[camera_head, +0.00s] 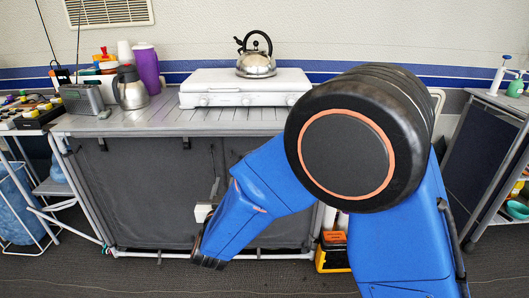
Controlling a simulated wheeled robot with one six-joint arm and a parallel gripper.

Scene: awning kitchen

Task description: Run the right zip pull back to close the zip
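The grey fabric front (145,190) of the kitchen unit hangs below the slatted worktop. Thin dark vertical lines (223,160) run down it right of its middle; I cannot tell whether they are the zip. No zip pull can be made out. My blue arm reaches down and left across the right part of the front. Part of my gripper (208,206) shows as small pale and grey pieces against the fabric, beside the arm's lower end. The arm hides the rest, so its opening and any contact with a pull cannot be seen.
A white stove (235,88) with a kettle (256,62) stands on the worktop. A steel jug (131,90), purple pitcher (147,68) and radio (82,98) stand left. A black-and-yellow box (332,258) is on the floor behind my arm. Floor at front left is clear.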

